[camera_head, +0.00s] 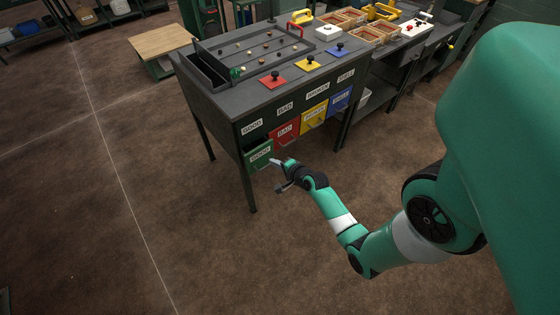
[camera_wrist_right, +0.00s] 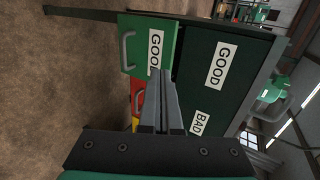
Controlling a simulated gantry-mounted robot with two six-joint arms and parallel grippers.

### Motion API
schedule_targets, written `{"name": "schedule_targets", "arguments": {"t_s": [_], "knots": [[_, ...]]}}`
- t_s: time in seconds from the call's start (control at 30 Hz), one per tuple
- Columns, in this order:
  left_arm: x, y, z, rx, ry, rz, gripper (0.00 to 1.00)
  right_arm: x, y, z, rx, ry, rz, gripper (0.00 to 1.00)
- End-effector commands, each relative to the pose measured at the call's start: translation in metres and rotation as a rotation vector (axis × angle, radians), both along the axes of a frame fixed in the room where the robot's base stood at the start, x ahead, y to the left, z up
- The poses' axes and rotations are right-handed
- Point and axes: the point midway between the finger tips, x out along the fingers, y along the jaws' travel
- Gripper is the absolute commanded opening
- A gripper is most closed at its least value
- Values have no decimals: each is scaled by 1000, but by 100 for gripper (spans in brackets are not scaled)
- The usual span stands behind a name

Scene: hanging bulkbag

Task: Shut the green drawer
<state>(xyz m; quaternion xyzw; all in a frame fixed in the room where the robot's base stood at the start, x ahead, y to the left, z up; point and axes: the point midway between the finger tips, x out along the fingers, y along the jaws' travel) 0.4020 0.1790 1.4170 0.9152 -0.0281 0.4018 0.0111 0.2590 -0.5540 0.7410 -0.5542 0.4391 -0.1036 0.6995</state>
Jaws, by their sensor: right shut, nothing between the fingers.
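The green drawer (camera_head: 260,157) is the leftmost of the coloured drawers under the dark workbench and has a white GOOD label. Its front appears to stand out a little from the bench; how far is hard to tell. In the right wrist view, its green front (camera_wrist_right: 136,30) shows with a grey handle (camera_wrist_right: 127,52). My right gripper (camera_head: 275,161) is just to the right of the green front in the head view, shut and empty. In the right wrist view, the closed fingertips (camera_wrist_right: 161,72) overlap the front's lower edge; contact cannot be told. My left gripper is out of view.
The red drawer (camera_head: 284,134), yellow drawer (camera_head: 314,116) and blue drawer (camera_head: 340,101) sit to the right of the green one. A bench leg (camera_head: 250,193) stands below the green drawer. The brown floor in front is clear.

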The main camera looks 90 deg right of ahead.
Motion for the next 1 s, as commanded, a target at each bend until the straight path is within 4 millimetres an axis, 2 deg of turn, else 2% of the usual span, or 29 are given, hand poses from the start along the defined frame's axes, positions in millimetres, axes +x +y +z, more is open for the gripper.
{"name": "schedule_targets", "arguments": {"t_s": [0.03, 0.2, 0.4, 0.5, 0.57, 0.63, 0.7, 0.8, 1.0], "knots": [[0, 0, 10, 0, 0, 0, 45, -7, 7, 9, 2, 0, -2, 0], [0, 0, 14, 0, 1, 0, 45, -17, 18, 15, 1, -1, 0, 0], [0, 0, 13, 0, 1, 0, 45, -18, 19, 16, -27, 17, 17, 0], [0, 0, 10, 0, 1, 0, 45, -9, 18, 28, -121, 0, 69, 0], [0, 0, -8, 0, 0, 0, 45, -9, 20, 20, -172, -45, 80, 0], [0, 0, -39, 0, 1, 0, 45, -16, 22, -3, -194, -105, 52, 0], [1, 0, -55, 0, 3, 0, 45, -24, 24, -19, -177, -151, 17, 0], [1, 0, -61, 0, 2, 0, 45, -30, 26, -29, -162, -152, 1, 0], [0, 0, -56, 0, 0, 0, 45, -29, 23, -26, -161, -151, 0, 0]]}}
